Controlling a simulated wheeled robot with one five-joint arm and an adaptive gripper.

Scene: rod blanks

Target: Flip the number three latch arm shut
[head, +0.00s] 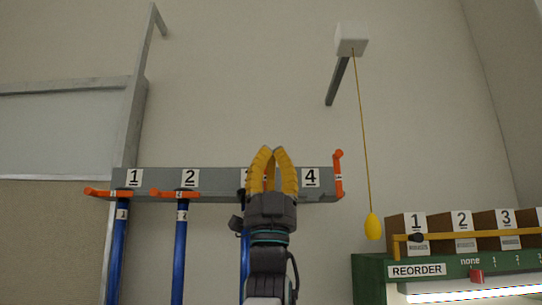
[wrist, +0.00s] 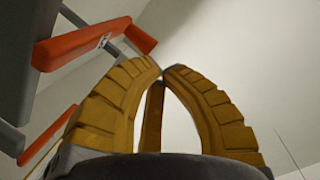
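A grey rack (head: 220,182) on the wall carries number labels. The number three label (head: 244,176) is mostly covered by my gripper (head: 273,150), and the number three latch arm cannot be made out behind it in the head view. My gripper points up in front of the rack, its yellow fingertips together and nothing seen between them. In the wrist view the fingertips (wrist: 161,73) meet too. An orange latch arm (wrist: 78,47) shows left of the fingers there, apart from them; I cannot tell which number it is. A blue rod (head: 244,265) hangs below number three, partly hidden.
Orange latch arms at one (head: 112,192) and two (head: 176,194) lie level across blue rods. The one by four (head: 339,172) stands upright. A yellow pull cord (head: 373,226) hangs right of the rack. A green shelf (head: 370,280) with numbered boxes stands lower right.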

